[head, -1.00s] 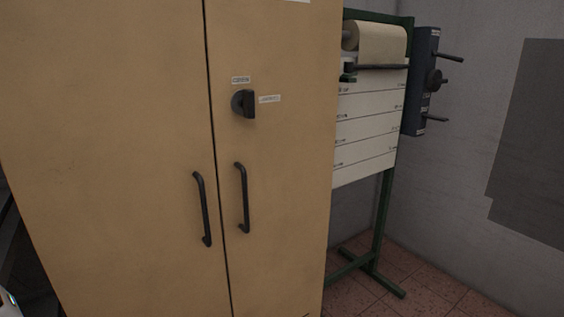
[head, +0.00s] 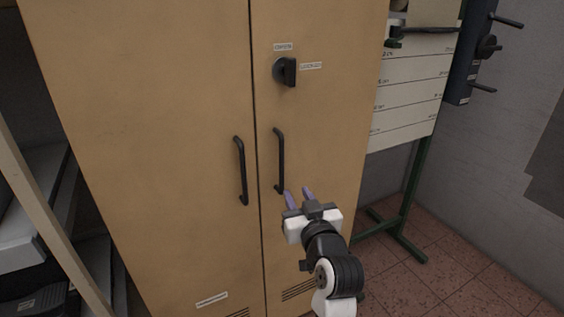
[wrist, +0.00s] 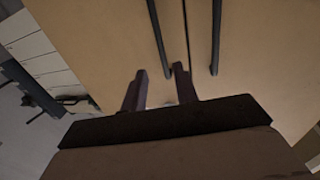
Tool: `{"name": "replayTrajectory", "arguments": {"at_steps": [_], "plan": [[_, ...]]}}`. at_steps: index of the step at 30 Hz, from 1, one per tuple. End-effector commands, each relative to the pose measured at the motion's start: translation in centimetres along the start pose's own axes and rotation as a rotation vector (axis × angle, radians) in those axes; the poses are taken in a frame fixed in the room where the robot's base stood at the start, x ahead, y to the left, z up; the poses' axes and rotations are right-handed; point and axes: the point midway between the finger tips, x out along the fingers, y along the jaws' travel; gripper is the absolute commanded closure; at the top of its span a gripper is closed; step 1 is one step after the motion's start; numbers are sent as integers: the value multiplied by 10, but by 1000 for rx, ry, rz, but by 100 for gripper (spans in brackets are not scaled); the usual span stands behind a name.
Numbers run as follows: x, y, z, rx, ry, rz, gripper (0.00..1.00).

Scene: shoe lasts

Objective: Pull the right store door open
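The tan store cabinet has two doors, both of which look shut with a narrow dark seam between them. Contact cannot be told.
The left door's handle (head: 241,170) is close beside the seam. A green-framed stand with a white chart (head: 412,95) is right of the cabinet. A dark blue wall unit (head: 466,60) has protruding rods. Shelving (head: 40,215) stands at the left. Tiled floor (head: 440,275) is free at lower right.

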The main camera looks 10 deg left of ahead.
Motion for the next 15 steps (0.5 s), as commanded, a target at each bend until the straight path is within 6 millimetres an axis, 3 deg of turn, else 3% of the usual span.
{"name": "replayTrajectory", "arguments": {"at_steps": [5, 15], "plan": [[19, 0, 0, 1, -6, -2, 71], [91, 0, -2, 1, -4, -2, 71]]}}
